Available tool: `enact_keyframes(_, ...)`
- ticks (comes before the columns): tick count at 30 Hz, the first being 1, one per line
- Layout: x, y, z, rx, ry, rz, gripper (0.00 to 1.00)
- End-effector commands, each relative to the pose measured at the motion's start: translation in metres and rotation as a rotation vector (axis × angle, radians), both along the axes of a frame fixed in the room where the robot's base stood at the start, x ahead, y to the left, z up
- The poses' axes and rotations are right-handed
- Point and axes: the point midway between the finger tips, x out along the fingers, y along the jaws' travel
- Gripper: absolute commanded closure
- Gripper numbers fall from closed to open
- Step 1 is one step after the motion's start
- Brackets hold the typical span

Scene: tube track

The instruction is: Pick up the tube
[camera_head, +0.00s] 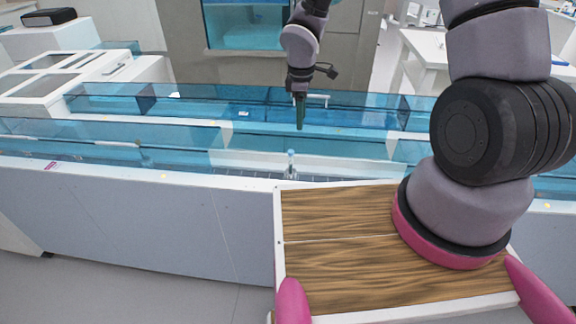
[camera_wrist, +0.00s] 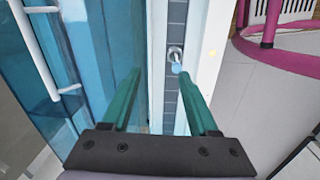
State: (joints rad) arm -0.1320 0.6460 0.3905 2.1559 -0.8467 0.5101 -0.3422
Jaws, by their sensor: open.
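The tube (camera_head: 291,158) is small, with a clear-to-light-blue body. It stands upright in the track (camera_head: 262,172) behind the near blue panels. In the wrist view the tube (camera_wrist: 176,67) shows from above, with a pale blue part and a round grey base, on the dark segmented strip. My gripper (camera_head: 300,126) has green fingers pointing down and hangs above and behind the tube in the head view. In the wrist view my gripper (camera_wrist: 160,74) is open and empty. The tube appears just beyond the fingertips, close to the right finger, apparently not held.
White handles (camera_wrist: 70,89) stick out on the left in the wrist view. A wooden-topped tray (camera_head: 330,265) lies in front. A white unit with a black box (camera_head: 48,17) stands at far left.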

Motion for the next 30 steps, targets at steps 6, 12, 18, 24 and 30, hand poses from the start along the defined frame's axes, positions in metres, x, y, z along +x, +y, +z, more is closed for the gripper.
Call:
enact_keyframes(6, -0.013, 0.024, -0.042, 0.026, 0.052, 0.132, 0.40)
enact_keyframes(12, -0.015, 0.027, -0.069, 0.028, 0.058, 0.149, 0.40)
enact_keyframes(18, -0.015, 0.027, -0.096, 0.029, 0.056, 0.145, 0.40)
enact_keyframes(24, -0.017, 0.027, -0.112, 0.028, 0.058, 0.146, 0.40)
enact_keyframes(30, -0.020, 0.027, -0.142, 0.028, 0.057, 0.147, 0.40)
